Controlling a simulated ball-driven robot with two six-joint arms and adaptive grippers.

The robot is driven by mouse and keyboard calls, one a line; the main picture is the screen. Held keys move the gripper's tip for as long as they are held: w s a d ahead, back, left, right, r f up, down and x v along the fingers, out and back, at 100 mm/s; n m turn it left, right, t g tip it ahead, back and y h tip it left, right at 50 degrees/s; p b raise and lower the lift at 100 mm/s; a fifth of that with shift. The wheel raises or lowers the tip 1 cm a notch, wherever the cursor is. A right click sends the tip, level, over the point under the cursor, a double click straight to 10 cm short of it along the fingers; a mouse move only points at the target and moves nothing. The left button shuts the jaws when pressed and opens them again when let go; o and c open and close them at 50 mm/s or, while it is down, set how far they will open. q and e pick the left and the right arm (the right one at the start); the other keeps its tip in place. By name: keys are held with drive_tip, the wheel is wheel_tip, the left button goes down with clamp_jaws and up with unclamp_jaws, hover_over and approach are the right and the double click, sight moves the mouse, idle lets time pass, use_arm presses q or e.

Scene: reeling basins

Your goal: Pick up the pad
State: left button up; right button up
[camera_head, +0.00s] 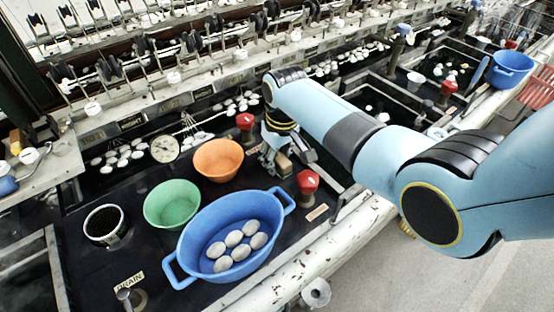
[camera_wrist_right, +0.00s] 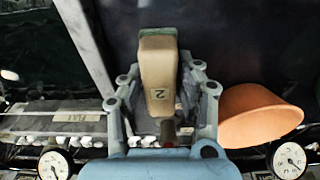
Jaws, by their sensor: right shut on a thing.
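The pad (camera_wrist_right: 158,70) is a tan block with a dark green end and a mark like a "2" on its face. In the right wrist view it sits between the two fingers of my right gripper (camera_wrist_right: 165,92), which is shut on it. In the head view my right gripper (camera_head: 283,158) points down at the dark counter, right of the orange bowl. There the pad (camera_head: 284,165) shows only as a small tan patch, partly hidden by the fingers. I cannot tell whether it touches the counter. My left gripper is not in view.
An orange bowl (camera_head: 218,160), a green bowl (camera_head: 172,204) and a blue basin (camera_head: 190,255) of grey-white cocoons stand left of the gripper. Red-knobbed valves (camera_head: 307,182) (camera_head: 245,122) stand close on both sides. A round gauge (camera_head: 165,149) is behind.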

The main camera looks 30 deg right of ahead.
sight(278, 154)
clamp_jaws()
drive_tip(key=shift+d+r, duration=0.1)
drive_tip(key=shift+r, duration=0.05)
wheel_tip(278, 154, up, 10)
drive_tip(key=shift+r, duration=0.1)
drive_tip(key=shift+o, duration=2.1)
unclamp_jaws()
drive_tip(key=c, duration=0.4)
